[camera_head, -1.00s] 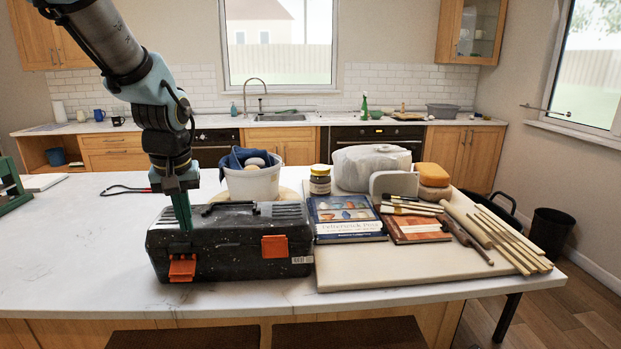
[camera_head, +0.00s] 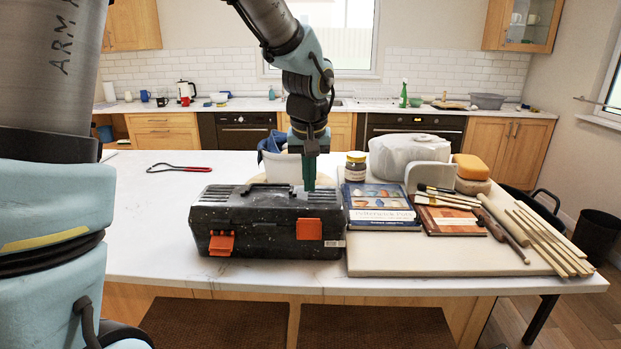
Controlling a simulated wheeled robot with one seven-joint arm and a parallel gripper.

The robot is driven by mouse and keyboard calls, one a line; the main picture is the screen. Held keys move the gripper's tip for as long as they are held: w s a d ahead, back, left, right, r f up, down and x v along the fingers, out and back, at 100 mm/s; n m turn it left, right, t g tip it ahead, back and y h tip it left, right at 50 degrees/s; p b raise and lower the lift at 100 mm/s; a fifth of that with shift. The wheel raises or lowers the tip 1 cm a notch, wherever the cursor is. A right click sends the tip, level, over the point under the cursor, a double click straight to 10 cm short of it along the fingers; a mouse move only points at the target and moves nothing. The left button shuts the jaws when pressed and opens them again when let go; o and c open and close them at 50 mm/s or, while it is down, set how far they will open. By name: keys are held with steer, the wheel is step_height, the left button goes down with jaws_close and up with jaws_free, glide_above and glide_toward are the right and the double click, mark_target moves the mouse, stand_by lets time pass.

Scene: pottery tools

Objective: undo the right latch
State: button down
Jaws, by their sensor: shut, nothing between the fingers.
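My gripper (camera_head: 309,187) points straight down with green fingers shut and empty. It appears above the right part of the lid, over and behind the right latch. I cannot tell whether the fingertips touch the lid.
Right of the toolbox, a pale board (camera_head: 440,262) bears books (camera_head: 380,205), wooden tools and sponges. A white bucket (camera_head: 282,166) and a jar (camera_head: 355,167) stand behind. A red-handled tool (camera_head: 180,168) lies back left. The counter in front of the toolbox is clear.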

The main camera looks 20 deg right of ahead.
steer(key=shift+f+b, duration=2.35)
steer(key=shift+f, duration=1.15)
steer(key=shift+s+a, duration=0.45)
steer(key=shift+s, duration=0.4)
steer(key=p, duration=0.3)
glide_toward(309, 222)
steer(key=shift+s+a, duration=0.8)
steer(key=shift+s, duration=1)
steer(key=shift+f, duration=0.4)
steer(key=a+f+n+b, duration=0.1)
steer(key=a+f, duration=0.3)
steer(key=a, duration=1)
steer(key=a+f+n+g+y+b, duration=0.1)
steer(key=a+f, duration=0.4)
steer(key=a, duration=0.9)
steer(key=shift+w+n, duration=0.45)
steer(key=shift+n, duration=0.35)
